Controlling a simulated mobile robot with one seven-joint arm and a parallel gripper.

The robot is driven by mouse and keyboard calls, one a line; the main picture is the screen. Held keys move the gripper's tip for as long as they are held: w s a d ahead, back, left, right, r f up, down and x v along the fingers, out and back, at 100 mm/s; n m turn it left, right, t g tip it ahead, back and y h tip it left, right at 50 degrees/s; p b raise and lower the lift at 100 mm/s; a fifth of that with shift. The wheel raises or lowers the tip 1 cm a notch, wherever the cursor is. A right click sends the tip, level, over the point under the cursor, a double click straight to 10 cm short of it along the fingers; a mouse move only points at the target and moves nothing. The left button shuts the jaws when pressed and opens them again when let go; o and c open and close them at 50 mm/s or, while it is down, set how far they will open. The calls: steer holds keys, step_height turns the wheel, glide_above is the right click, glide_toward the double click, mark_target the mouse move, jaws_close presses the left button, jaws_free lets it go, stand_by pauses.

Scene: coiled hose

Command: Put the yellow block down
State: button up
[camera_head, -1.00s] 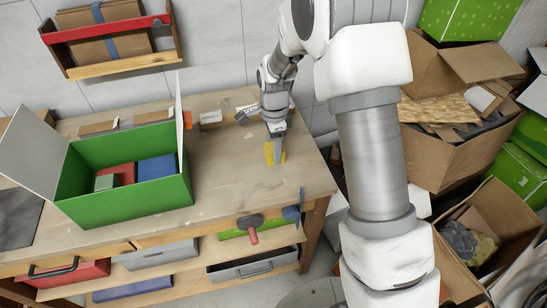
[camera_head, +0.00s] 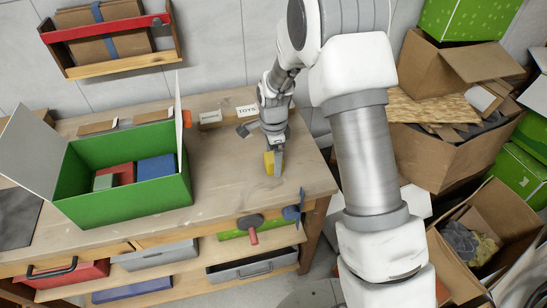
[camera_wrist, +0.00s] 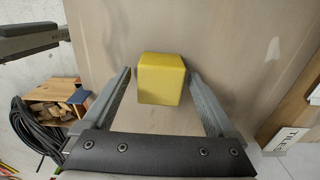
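The yellow block (camera_head: 269,163) is at my gripper (camera_head: 274,174), above the right part of the wooden workbench (camera_head: 225,180). In the wrist view the yellow block (camera_wrist: 161,80) sits between the two fingertips of my gripper (camera_wrist: 161,75), which close on its left and right sides. In the head view one finger hides part of the block. I cannot tell whether its underside touches the bench top.
An open green box (camera_head: 130,201) with red, blue and green blocks stands left on the bench. Small cardboard pieces and a "TOYS" label (camera_head: 246,111) lie at the back. The bench top between box and gripper is clear. Cardboard boxes (camera_head: 445,150) stand to the right.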

step_height(320, 180, up, 11)
steer(key=p, duration=0.1)
step_height(320, 180, up, 10)
steer(key=n+t, duration=0.1)
steer(key=n, duration=0.2)
glide_above(273, 156)
steer(key=s+d, duration=0.3)
steer(key=s, duration=0.2)
steer(key=s+d+r+n+t, duration=0.2)
steer(key=s+n, duration=0.4)
steer(key=s, duration=0.4)
steer(key=s+d+r+n+t, duration=0.2)
steer(key=s+d+r+n, duration=0.3)
steer(key=s, duration=0.5)
steer(key=shift+s+d+r+n+t, duration=0.15)
steer(key=shift+s+r+n+t, duration=0.15)
steer(key=shift+r+n, duration=0.65)
